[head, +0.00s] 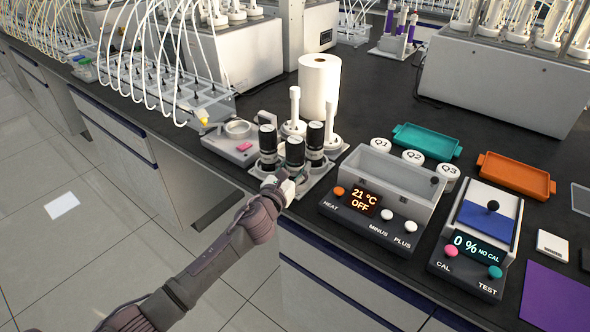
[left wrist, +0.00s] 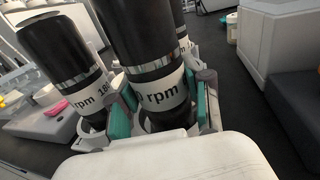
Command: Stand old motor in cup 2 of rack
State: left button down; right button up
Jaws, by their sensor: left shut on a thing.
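Several parts stand in the grey rack (head: 315,183) on the bench: three black motors with white "rpm" labels, and white stirrer-like parts behind them. My left gripper (head: 284,184) is at the front of the rack, at the front middle motor (head: 295,152). In the left wrist view its teal-padded fingers (left wrist: 160,108) are shut on the label band of this motor (left wrist: 138,40), which is upright at a rack cup. Whether its base is fully seated is hidden. A second motor (head: 268,142) stands close on the left, a third (head: 315,140) behind right. Cup numbers are not readable.
A paper roll (head: 319,85) stands behind the rack. A heater box (head: 385,195) reading 21 °C OFF is close on the right. A grey device (head: 236,140) with a pink button is on the left. Teal (head: 427,141) and orange (head: 516,175) trays lie farther right.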

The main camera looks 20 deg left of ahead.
dwell(0.3)
pick_arm(q)
jog(key=c, duration=0.5)
grip_release()
